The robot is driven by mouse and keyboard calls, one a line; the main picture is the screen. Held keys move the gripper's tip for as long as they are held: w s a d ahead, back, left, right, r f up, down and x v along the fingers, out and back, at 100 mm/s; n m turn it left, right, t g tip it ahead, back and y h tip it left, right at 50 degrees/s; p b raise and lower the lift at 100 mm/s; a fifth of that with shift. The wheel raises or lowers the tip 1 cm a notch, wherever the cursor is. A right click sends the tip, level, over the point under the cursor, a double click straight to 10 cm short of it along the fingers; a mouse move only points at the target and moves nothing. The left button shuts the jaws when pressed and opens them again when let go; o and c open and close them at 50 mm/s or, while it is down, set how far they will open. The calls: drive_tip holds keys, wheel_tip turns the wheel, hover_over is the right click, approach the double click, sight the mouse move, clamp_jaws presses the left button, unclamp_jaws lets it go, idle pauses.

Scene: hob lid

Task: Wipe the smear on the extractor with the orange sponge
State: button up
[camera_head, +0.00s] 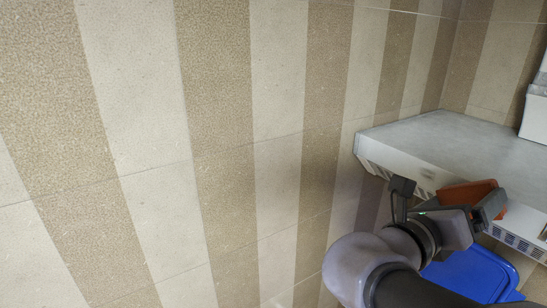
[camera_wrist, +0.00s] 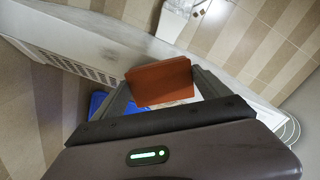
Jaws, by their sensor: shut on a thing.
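The orange sponge (camera_head: 467,192) is between the fingers of my gripper (camera_head: 482,205), which is shut on it. In the wrist view the sponge (camera_wrist: 160,80) sticks out past the two fingers of my gripper (camera_wrist: 163,88). The extractor (camera_head: 455,143) is a pale grey hood with a flat top and slotted vents on its front. The sponge is close to the extractor's front; I cannot tell whether they touch. The extractor also shows in the wrist view (camera_wrist: 85,42), behind and beside the sponge. I cannot clearly make out the smear; part of the front is hidden by the sponge and gripper.
A white block-like duct (camera_head: 536,105) stands on the extractor's top at the right. A blue object (camera_head: 472,275) lies below my gripper; it shows in the wrist view (camera_wrist: 97,103) too. A striped tiled wall (camera_head: 220,130) rises behind. The space to the left is clear.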

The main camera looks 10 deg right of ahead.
drive_tip(key=shift+w+a+p, duration=0.1)
drive_tip(key=shift+w+a, duration=0.2)
drive_tip(key=shift+w, duration=0.65)
drive_tip(key=shift+w+a+p, duration=0.1)
drive_tip(key=shift+w+a, duration=0.25)
drive_tip(key=shift+w, duration=0.55)
drive_tip(key=shift+w+a+p, duration=0.1)
drive_tip(key=shift+w+a, duration=0.2)
drive_tip(key=shift+w, duration=0.65)
drive_tip(key=shift+w+a+r+p, duration=0.1)
drive_tip(key=shift+w+a+p, duration=0.15)
drive_tip(key=shift+w, duration=0.5)
drive_tip(key=shift+w+a+f+p, duration=0.1)
drive_tip(key=shift+w+a+p, duration=0.2)
drive_tip(key=shift+w, duration=0.5)
drive_tip(key=shift+w+a+r+p, duration=0.1)
drive_tip(key=shift+w+a+p, duration=0.15)
drive_tip(key=shift+w, duration=0.5)
drive_tip(key=shift+w+a, duration=0.2)
drive_tip(key=shift+w, duration=0.3)
drive_tip(key=shift+s, duration=0.15)
drive_tip(key=shift+p+v, duration=1.35)
drive_tip(key=shift+v, duration=1.6)
